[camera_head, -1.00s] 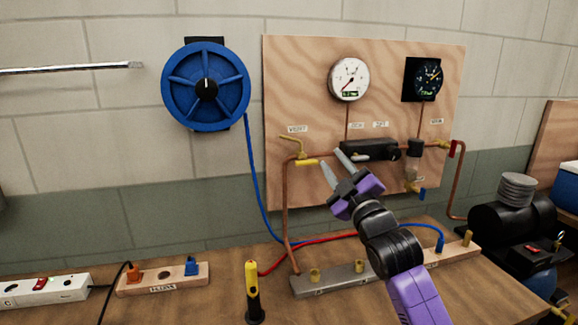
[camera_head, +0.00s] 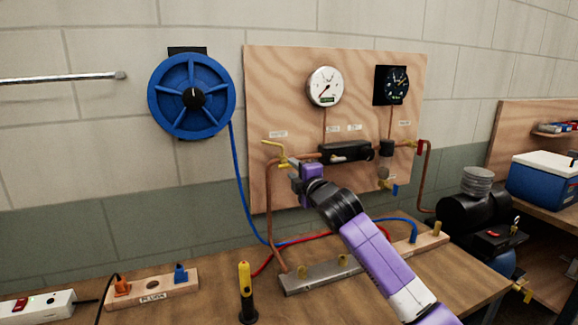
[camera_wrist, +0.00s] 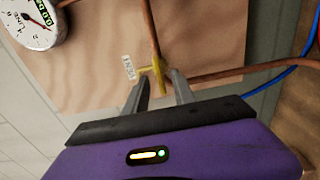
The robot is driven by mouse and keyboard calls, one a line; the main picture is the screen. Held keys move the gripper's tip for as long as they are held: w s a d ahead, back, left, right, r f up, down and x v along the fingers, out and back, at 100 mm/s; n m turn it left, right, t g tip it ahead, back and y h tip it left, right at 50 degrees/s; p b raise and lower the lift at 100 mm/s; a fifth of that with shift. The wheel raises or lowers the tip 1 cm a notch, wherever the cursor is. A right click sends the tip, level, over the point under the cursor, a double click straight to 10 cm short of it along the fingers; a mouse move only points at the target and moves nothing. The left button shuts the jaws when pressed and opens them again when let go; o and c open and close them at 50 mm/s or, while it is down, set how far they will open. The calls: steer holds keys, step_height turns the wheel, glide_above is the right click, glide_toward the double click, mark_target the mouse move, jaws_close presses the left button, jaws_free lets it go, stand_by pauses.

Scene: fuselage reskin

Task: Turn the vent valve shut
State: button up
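The vent valve (camera_head: 284,163) is a small yellow fitting on the copper pipe at the board's left, below a white label (camera_head: 278,134). A thin bent yellow piece rises to its left. My gripper (camera_head: 293,174) is just in front of the valve and hides part of it. In the wrist view the yellow valve handle (camera_wrist: 163,84) lies between the two grey fingertips of my gripper (camera_wrist: 160,82). The fingers stand apart, with visible gaps beside the handle. I cannot tell how far the handle is turned.
The wooden board (camera_head: 262,80) carries a white gauge (camera_head: 324,87), a dark gauge (camera_head: 396,82) and a black block (camera_head: 345,152). A blue reel (camera_head: 165,110) hangs left. Below, the bench holds a yellow-black tool (camera_head: 246,290) and a fitting rail (camera_head: 325,275).

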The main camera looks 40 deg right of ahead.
mark_target(291, 167)
steer(key=shift+x, duration=1.9)
jaws_close()
